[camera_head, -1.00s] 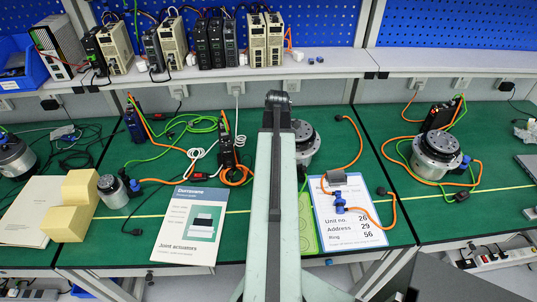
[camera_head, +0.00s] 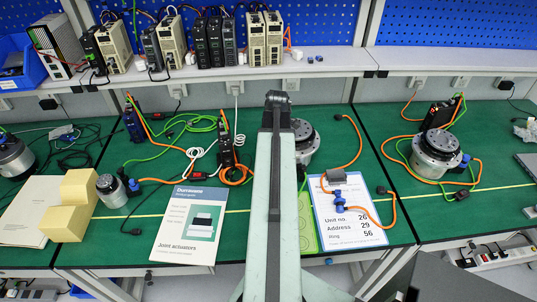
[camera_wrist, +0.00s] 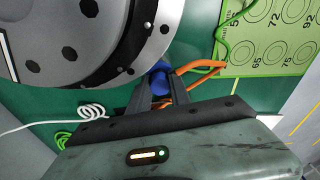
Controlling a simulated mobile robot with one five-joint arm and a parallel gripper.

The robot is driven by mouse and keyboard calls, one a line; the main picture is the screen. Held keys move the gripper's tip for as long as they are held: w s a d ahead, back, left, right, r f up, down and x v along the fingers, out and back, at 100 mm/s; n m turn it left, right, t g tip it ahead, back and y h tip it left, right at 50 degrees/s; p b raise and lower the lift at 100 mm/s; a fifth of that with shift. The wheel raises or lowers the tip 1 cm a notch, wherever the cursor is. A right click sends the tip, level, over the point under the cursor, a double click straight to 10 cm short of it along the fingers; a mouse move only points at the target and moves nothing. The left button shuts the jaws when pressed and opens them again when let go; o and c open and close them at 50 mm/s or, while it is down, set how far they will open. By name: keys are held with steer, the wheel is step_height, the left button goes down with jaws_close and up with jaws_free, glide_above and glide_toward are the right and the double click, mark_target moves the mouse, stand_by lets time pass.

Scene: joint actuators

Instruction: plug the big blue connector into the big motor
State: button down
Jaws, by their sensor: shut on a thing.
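In the wrist view, my gripper (camera_wrist: 158,84) is shut on the big blue connector (camera_wrist: 160,83), which sits between its two dark fingers. Orange cable runs from the connector to the right. The big motor (camera_wrist: 70,45), a grey round body with dark bolt holes, fills the upper left. The connector is right at the motor's lower right rim; I cannot tell whether it is seated in a socket. In the head view, the big motor (camera_head: 305,145) stands partly hidden behind my arm, and my gripper and the held connector are hidden there.
A green sheet with circles (camera_wrist: 270,35) lies right of the motor. A white card (camera_head: 350,225) carries a small device, another blue connector (camera_head: 339,200) and orange cable. A similar motor (camera_head: 436,150) stands on the right table. A booklet (camera_head: 188,225) and small motor (camera_head: 110,190) are at left.

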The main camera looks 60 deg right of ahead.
steer(key=shift+f, duration=0.2)
steer(key=c, duration=1.1)
jaws_free()
steer(key=r+p, duration=0.7)
steer(key=r, duration=0.1)
steer(key=shift+s+d+p, duration=0.35)
steer(key=shift+f, duration=0.1)
